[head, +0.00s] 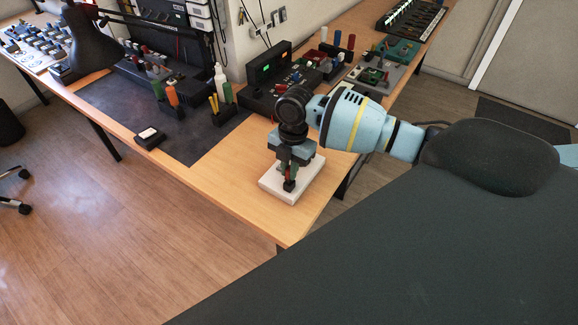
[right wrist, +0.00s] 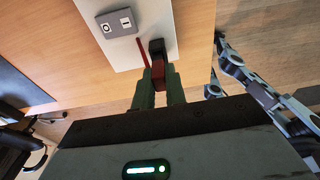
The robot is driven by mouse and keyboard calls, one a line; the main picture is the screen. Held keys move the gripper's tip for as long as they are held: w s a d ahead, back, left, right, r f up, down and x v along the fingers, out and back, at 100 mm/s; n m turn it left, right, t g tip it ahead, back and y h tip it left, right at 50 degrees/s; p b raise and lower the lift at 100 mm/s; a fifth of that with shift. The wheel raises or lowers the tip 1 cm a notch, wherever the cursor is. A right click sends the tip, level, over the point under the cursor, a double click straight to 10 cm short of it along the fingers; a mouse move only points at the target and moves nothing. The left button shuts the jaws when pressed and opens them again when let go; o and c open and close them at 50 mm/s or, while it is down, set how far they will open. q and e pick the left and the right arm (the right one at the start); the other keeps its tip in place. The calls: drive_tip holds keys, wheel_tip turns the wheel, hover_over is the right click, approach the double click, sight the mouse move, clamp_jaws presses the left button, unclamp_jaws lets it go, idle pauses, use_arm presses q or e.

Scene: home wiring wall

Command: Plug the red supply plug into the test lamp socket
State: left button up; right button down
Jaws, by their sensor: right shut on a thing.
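My right gripper (head: 290,178) points down over a white board (head: 266,184) at the front corner of the wooden bench. In the right wrist view, its two green fingers (right wrist: 162,88) are shut on the red plug (right wrist: 165,75). A black part (right wrist: 158,48) is at the plug's far end, over the edge of the white board. I cannot tell whether this is plug or socket, or whether they touch. The test lamp socket is not clearly identifiable. Jointed grey-blue parts (right wrist: 250,85) at the right of the wrist view may be my left arm; its jaw state is unclear.
A grey switch box (right wrist: 117,23) with two marked buttons is on the white board, near a thin red strip (right wrist: 143,50). A black instrument box (head: 262,98) stands behind the gripper. A dark mat (head: 200,140) with tools lies to the left. The bench edge is close in front.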

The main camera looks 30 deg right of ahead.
drive_tip(key=shift+f, duration=0.9)
drive_tip(key=c, duration=1.4)
unclamp_jaws()
drive_tip(key=shift+o, duration=0.2)
drive_tip(key=shift+w+d+r, duration=0.1)
drive_tip(key=shift+d+r, duration=0.05)
drive_tip(key=shift+r, duration=1.15)
drive_tip(key=shift+w+d+r, duration=0.1)
drive_tip(key=shift+d+r, duration=0.05)
drive_tip(key=shift+r, duration=1.15)
drive_tip(key=shift+d+r, duration=0.15)
drive_tip(key=shift+r, duration=1.15)
